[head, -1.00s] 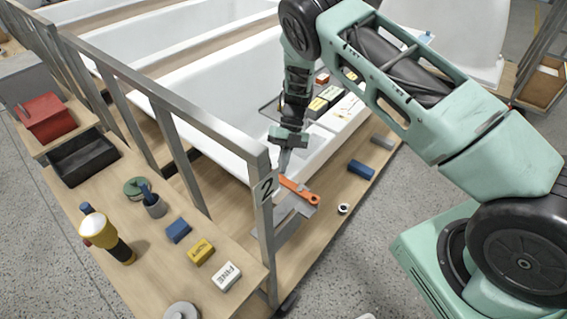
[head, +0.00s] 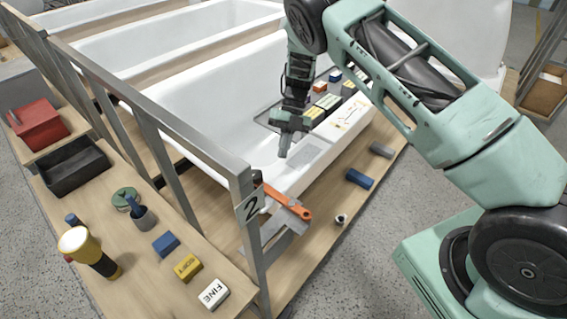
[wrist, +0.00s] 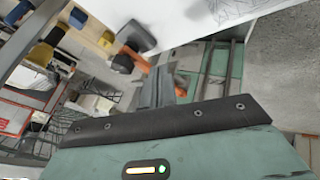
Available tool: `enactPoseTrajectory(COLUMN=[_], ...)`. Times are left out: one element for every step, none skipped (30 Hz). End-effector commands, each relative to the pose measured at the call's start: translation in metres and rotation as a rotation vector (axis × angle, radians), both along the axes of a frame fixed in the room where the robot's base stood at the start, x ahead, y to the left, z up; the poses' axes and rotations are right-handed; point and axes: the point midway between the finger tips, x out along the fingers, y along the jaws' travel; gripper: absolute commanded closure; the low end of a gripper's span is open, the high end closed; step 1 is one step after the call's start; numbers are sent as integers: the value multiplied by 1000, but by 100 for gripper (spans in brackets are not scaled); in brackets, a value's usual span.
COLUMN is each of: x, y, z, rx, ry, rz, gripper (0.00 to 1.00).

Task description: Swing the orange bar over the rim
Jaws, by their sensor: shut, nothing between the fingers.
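The orange bar (head: 287,201) lies slanted at the near end of the front white tub, beside the post marked 2. Its round-holed end is at the right, over a grey metal plate (head: 294,220). The tub rim (head: 292,182) runs close behind it. My gripper (head: 283,154) is shut and empty, above the tub end and apart from the bar. In the wrist view my gripper's fingers (wrist: 158,88) hide the middle of the orange bar (wrist: 135,59), which shows on both sides of them.
The metal rail and its numbered post (head: 250,208) stand close left of the bar. A tray of boxes (head: 315,113) sits across the tub. A blue block (head: 359,178), a grey block (head: 381,150) and a small ring (head: 341,219) lie on the wooden deck.

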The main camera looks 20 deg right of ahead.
Motion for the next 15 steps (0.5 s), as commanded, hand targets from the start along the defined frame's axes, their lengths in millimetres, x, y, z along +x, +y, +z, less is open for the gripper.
enactPoseTrajectory(x=[6,8,12,14,16,18,20,21,22,22,23,23,23,23,23], y=[-3,-4,-5,-6,-7,-8,-9,-9,-10,-10,-10,-11,-11,-11,-11], z=[4,8,13,17,20,23,26,28,30,31,32,33,33,34,34], rx=[-1,-1,-2,0,-1,-1,-1,-1,-1,-2,-2,-2,-2,-2,-2], ry=[-4,-4,-4,-4,-4,-2,-2,-2,-2,-1,0,0,1,1,1], rz=[0,0,0,1,1,0,0,0,-1,-2,-2,-2,-1,-1,-1], gripper=[100,100,100,100,100,100,100,100,100,100,100,100,100,100,100])
